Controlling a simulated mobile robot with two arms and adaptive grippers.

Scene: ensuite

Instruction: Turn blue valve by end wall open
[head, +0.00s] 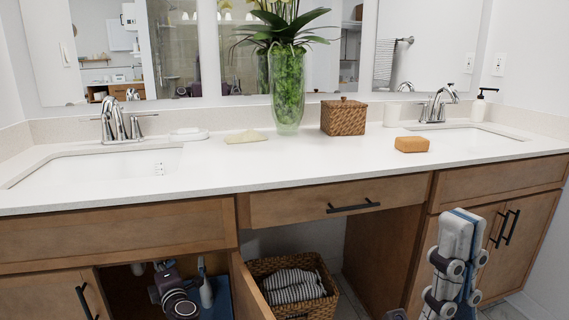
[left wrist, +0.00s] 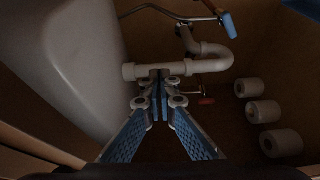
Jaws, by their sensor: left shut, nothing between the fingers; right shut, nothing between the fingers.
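A blue valve handle (left wrist: 229,22) shows at the upper right of the left wrist view, at the end of a thin pipe inside the dim sink cabinet. A red handle (left wrist: 207,101) sits lower, near the white drain pipe (left wrist: 208,62). My left gripper (left wrist: 160,103) is shut and empty in front of the drain pipe, below and left of the blue handle and apart from it. In the head view part of my left arm shows in the open cabinet; its fingertips cannot be made out. My right gripper (head: 460,225) is shut and empty before the right cabinet.
The large white sink basin (left wrist: 70,60) fills the left of the cabinet. Several white paper rolls (left wrist: 263,111) stand along the right. In the head view an open cabinet door (head: 248,290) stands beside a wicker basket (head: 262,267). The countertop (head: 330,160) is above.

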